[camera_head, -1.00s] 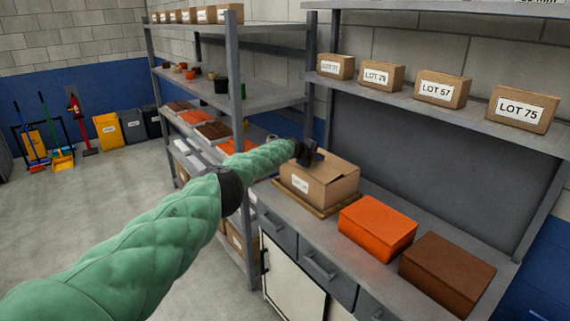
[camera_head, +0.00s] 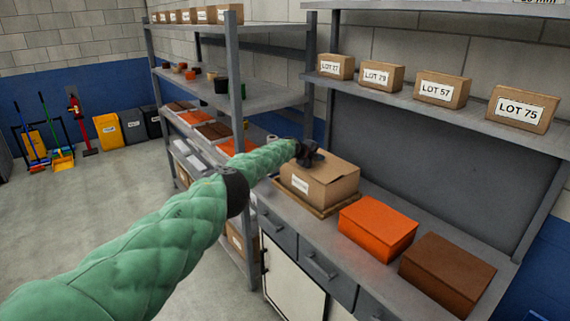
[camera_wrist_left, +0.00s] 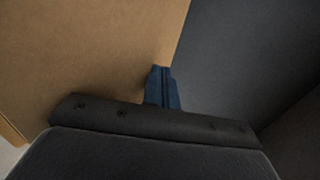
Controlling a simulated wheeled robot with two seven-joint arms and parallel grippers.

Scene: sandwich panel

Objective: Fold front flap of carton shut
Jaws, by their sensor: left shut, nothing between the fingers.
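The cardboard carton (camera_head: 335,190) stands on a wooden board (camera_head: 322,210) on the grey workbench, with a white label on its front left. Its top looks flat, with the flaps lying about level; I cannot tell the front flap apart from the rest. My left gripper (camera_head: 311,160) is shut and empty at the back left of the carton's top, at or just above it. In the left wrist view the closed blue fingers (camera_wrist_left: 161,75) are over the edge of a brown cardboard face (camera_wrist_left: 95,50); whether they touch it is unclear. My right gripper is not in view.
An orange box (camera_head: 378,228) and a brown box (camera_head: 447,270) stand on the bench to the right of the carton. A shelf with several LOT boxes (camera_head: 442,90) hangs above. A grey rack (camera_head: 240,100) with goods stands at the left.

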